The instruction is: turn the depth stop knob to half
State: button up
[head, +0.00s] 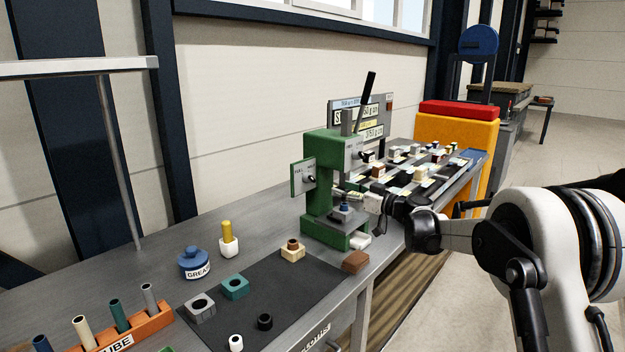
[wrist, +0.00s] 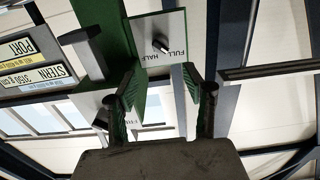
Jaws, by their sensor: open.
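The green press (head: 325,190) stands on the bench. A pale plate (head: 303,178) on its left side carries a dark knob (head: 309,179). In the wrist view, a plate (wrist: 174,24) lettered FULL and HALF appears upside down, with a small knob (wrist: 161,46) slanted across it. A second knob (head: 362,154) sits on the press's upper front; I cannot tell from the lettering which is the depth stop. My gripper (head: 350,196) is in front of the press, below the knobs. In the wrist view its fingers (wrist: 160,76) are apart with nothing held, and the lettered plate lies beyond the tips.
The press's dark lever (head: 366,98) rises above it, near signs (head: 375,112). A rack of small blocks (head: 420,165) lies to the right. Grease pot (head: 194,264), sockets (head: 200,308) and tube holder (head: 135,328) occupy the bench at left.

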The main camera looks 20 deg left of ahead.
aim_at(313, 179)
jog(key=p+x, duration=0.1)
jog(key=x, duration=1.2)
jog(key=shift+a, duration=0.15)
jog(key=shift+c, duration=0.5)
jog(key=c, duration=1)
jog(key=shift+c, duration=0.2)
